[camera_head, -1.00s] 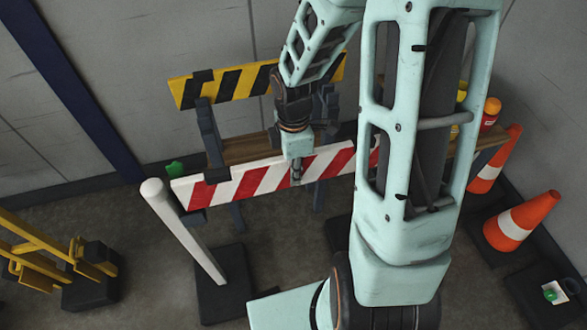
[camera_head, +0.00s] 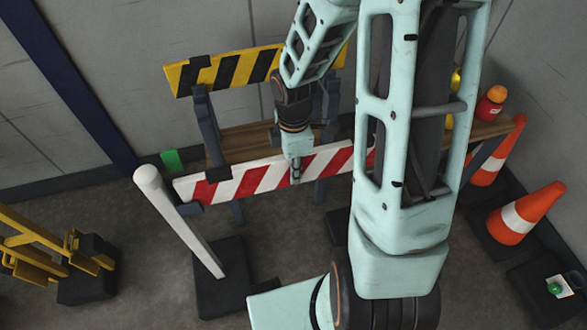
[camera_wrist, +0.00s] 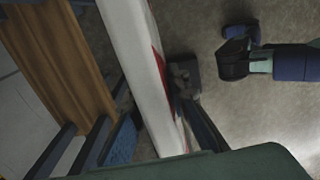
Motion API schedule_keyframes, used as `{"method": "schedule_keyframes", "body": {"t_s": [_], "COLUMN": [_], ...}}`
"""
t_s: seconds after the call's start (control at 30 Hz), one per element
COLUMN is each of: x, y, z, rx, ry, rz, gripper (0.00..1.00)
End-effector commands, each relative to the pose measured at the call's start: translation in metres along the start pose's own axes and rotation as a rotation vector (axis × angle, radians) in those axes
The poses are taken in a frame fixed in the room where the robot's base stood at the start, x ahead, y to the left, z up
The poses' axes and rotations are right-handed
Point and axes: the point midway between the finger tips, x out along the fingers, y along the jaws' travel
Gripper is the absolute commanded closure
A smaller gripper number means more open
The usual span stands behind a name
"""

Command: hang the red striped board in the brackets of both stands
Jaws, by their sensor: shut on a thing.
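The red and white striped board (camera_head: 258,180) is long and roughly level, in front of the two dark blue-grey stands. My gripper (camera_head: 296,178) is shut on its upper edge, right of the board's middle in the head view. The left stand (camera_head: 207,118) and the right stand (camera_head: 328,100) rise behind it. The board's right end and the right bracket are hidden by my arm. The wrist view shows the board (camera_wrist: 142,75) edge-on.
A yellow-black striped board (camera_head: 225,74) is across the stands' tops, with a wooden plank (camera_head: 240,146) below. A white post (camera_head: 178,215) on a dark base stands near the board's left end. Orange cones (camera_head: 525,213) stand right; yellow stands (camera_head: 40,245) are left.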

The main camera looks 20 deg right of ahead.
Motion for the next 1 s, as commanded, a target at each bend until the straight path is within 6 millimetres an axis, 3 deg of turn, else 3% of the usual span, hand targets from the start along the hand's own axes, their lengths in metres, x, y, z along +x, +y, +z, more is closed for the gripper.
{"method": "schedule_keyframes", "body": {"t_s": [0.4,0.43,0.6,1.0], "x": [0.0034,0.0031,0.0031,-0.0032], "y": [0.0007,0.0008,0.0006,0.0008], "z": [-0.0001,-0.0001,-0.0001,0.0000], "rx": [0.000,0.000,0.000,0.001], "ry": [0.000,0.000,0.000,0.000], "rz": [0.002,0.002,0.001,0.003], "gripper": [1.00,0.82,0.64,0.64]}}
